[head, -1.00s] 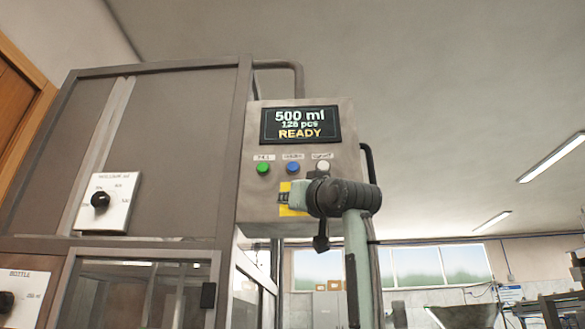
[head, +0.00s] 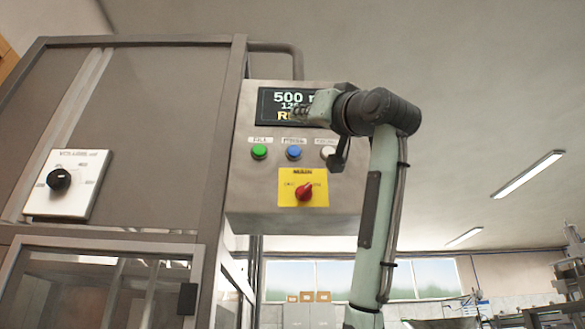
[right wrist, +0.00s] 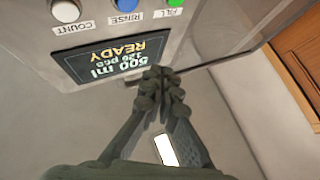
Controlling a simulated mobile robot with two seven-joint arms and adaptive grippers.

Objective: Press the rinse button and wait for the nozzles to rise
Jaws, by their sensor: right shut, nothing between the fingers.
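The blue rinse button (head: 294,153) sits in the middle of a row on the grey control box, with the green fill button (head: 259,152) to its left and the white count button (head: 328,152) to its right. The right wrist view shows the rinse button (right wrist: 124,5) upside down at the top edge. My right gripper (head: 300,112) is shut and empty, in front of the screen (head: 272,105) and above the buttons in the head view. In the right wrist view its fingertips (right wrist: 158,82) are together beside the screen. No nozzles can be made out. My left gripper is out of view.
The screen reads 500 ml and READY. A red main switch (head: 304,191) on a yellow plate sits below the buttons. The machine cabinet (head: 140,110) with a black dial (head: 59,179) stands left. Open room lies right of the box.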

